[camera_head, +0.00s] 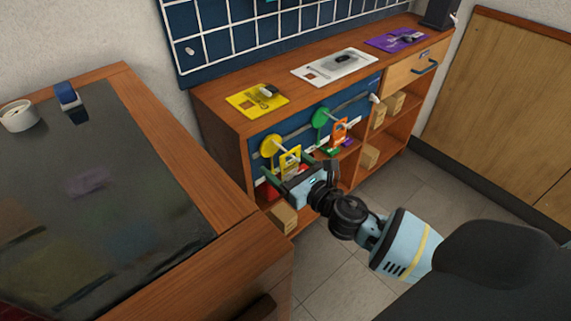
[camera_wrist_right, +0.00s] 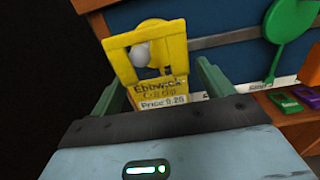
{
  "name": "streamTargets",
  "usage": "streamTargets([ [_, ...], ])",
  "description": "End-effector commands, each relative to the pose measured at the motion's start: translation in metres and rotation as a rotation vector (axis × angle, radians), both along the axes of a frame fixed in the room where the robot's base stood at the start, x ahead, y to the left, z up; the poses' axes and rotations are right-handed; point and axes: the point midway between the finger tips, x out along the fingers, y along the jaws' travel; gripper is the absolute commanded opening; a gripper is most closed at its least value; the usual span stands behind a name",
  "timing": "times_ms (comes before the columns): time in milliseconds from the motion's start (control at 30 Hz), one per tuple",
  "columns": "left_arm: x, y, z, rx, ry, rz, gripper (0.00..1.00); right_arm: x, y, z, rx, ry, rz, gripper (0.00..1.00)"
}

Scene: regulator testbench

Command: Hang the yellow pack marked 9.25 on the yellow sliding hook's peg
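The yellow pack (camera_head: 289,160) with its square opening is in front of the yellow sliding hook (camera_head: 271,146). In the right wrist view the pack (camera_wrist_right: 158,88) shows a printed price, blurred, that looks like 9.25. The hook's pale rounded peg end (camera_wrist_right: 140,55) shows within the pack's opening. My right gripper (camera_head: 294,172) is just in front of the pack. In the wrist view its two green fingers (camera_wrist_right: 162,85) stand wide apart, one on each side of the pack's lower part, with a narrow gap at the right. My left gripper is out of view.
A green hook (camera_head: 320,117) with an orange pack (camera_head: 340,131) is to the right on the same rail. Small coloured packs and cardboard boxes (camera_head: 370,156) are on the shelves. A yellow card (camera_head: 243,106) lies on the cabinet top. A dark-topped desk (camera_head: 140,205) stands left.

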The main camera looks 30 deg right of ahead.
Motion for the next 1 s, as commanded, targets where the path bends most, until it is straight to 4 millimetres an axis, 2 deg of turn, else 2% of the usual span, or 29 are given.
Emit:
streamTargets([
  [233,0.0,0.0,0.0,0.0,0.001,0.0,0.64,-0.001,0.0,-0.001,0.0,0.001,0.0,0.79],
  [367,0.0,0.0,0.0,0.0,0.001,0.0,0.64,-0.007,-0.001,-0.001,0.001,0.002,0.0,0.79],
  [700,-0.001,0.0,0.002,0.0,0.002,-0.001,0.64,-0.053,-0.007,-0.001,0.001,0.003,0.001,0.79],
  [1000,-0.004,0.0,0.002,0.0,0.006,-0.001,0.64,-0.076,-0.011,0.0,0.001,0.001,0.0,0.79],
])
